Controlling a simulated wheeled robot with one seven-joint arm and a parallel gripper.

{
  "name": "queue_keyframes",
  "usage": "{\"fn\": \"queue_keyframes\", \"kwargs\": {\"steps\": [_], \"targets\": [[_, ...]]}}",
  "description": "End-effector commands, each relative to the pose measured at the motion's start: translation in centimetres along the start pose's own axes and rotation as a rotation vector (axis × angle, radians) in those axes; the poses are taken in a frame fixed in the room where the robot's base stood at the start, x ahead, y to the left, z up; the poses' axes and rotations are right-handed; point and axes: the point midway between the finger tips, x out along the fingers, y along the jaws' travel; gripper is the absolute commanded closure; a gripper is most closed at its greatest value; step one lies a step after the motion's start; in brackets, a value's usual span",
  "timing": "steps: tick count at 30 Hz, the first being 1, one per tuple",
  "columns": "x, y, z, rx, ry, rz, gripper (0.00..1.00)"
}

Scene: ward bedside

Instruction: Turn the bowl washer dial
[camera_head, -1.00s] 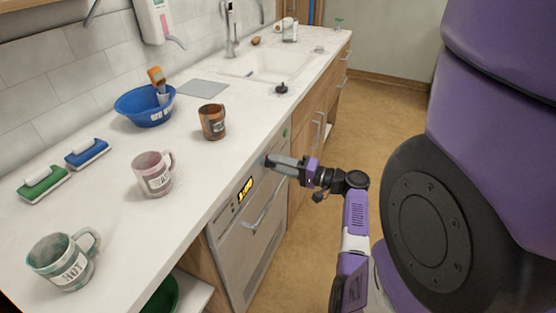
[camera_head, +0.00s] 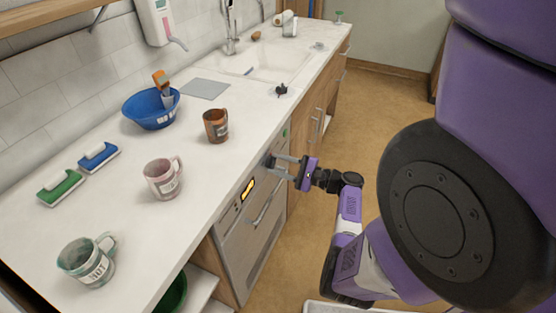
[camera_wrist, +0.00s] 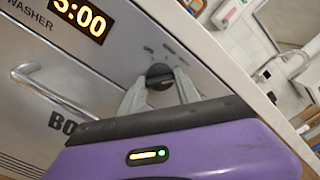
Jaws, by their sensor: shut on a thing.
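The bowl washer (camera_head: 238,240) is a grey metal front under the counter, with a lit amber display (camera_head: 247,189) and a bar handle (camera_head: 264,208). In the wrist view its display (camera_wrist: 80,14) reads as a time ending in "00". The dial (camera_wrist: 159,75) is a small dark round knob with marks around its upper side. My gripper (camera_wrist: 160,88) reaches the panel with one finger on each side of the dial and is shut on it. In the head view, my gripper (camera_head: 278,166) is at the panel's upper right and the dial is hard to make out.
Pink (camera_head: 163,180), brown (camera_head: 216,126) and green (camera_head: 86,262) mugs stand on the counter (camera_head: 200,175). A blue bowl (camera_head: 151,109) and two brushes sit behind. The counter edge lies just above my gripper. Open floor (camera_head: 365,120) is to the right.

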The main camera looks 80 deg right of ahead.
Motion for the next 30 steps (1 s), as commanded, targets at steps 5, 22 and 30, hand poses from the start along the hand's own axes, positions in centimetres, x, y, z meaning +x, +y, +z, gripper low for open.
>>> {"fn": "queue_keyframes", "kwargs": {"steps": [5, 22, 30], "targets": [[-0.04, -0.18, 0.11, 0.147, 0.002, 0.0, 1.0], [-0.08, 0.05, -0.11, 0.378, 0.004, -0.001, 1.0], [-0.09, 0.11, -0.13, 0.388, 0.004, 0.0, 1.0]]}}
